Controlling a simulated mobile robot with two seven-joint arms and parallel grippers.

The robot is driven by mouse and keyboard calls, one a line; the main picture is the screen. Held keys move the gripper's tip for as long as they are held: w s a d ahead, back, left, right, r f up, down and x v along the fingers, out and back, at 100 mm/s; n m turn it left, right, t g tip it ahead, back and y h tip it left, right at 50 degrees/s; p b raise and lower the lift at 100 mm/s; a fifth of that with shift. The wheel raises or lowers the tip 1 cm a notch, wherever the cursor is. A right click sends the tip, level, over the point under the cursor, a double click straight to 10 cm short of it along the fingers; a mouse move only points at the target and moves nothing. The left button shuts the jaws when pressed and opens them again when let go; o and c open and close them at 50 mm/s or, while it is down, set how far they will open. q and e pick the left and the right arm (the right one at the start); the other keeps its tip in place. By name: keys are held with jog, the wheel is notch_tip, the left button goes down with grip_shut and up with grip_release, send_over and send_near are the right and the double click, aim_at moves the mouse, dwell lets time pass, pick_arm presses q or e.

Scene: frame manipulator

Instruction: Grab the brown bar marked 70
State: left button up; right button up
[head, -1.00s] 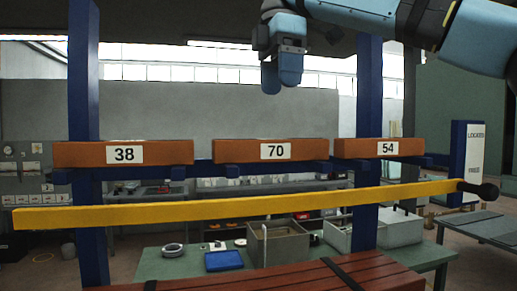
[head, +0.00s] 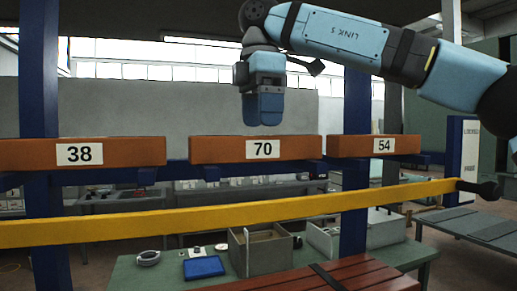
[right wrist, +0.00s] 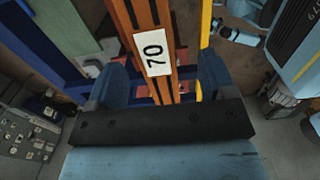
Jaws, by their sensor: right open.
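The brown bar marked 70 (head: 215,150) rests on the blue rack, between the bars marked 38 (head: 120,152) and 54 (head: 350,146). My right gripper (head: 264,118) hangs above the 70 bar in the head view, fingers pointing down, with a small gap above the bar. In the right wrist view the 70 bar (right wrist: 158,85) runs between the two blue fingers of my right gripper (right wrist: 163,82), which are apart and empty. My left gripper is not in view.
A yellow bar (head: 300,208) with a black knob crosses in front of the rack, below the brown bars. Blue posts (head: 355,110) stand behind the bars. A stack of red-brown slats (head: 370,278) lies below on a green table.

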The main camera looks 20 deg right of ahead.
aim_at(258, 141)
jog(key=shift+f, duration=0.4)
jog(key=f, duration=0.1)
jog(key=f+p, duration=0.1)
jog(key=f, duration=0.1)
jog(key=shift+w+a+f+p, duration=0.1)
jog(key=shift+w+f+p, duration=0.2)
jog(key=shift+w, duration=0.05)
jog(key=shift+f, duration=0.3)
jog(key=shift+s+r, duration=0.1)
jog(key=shift+c, duration=0.9)
jog(key=c, duration=1)
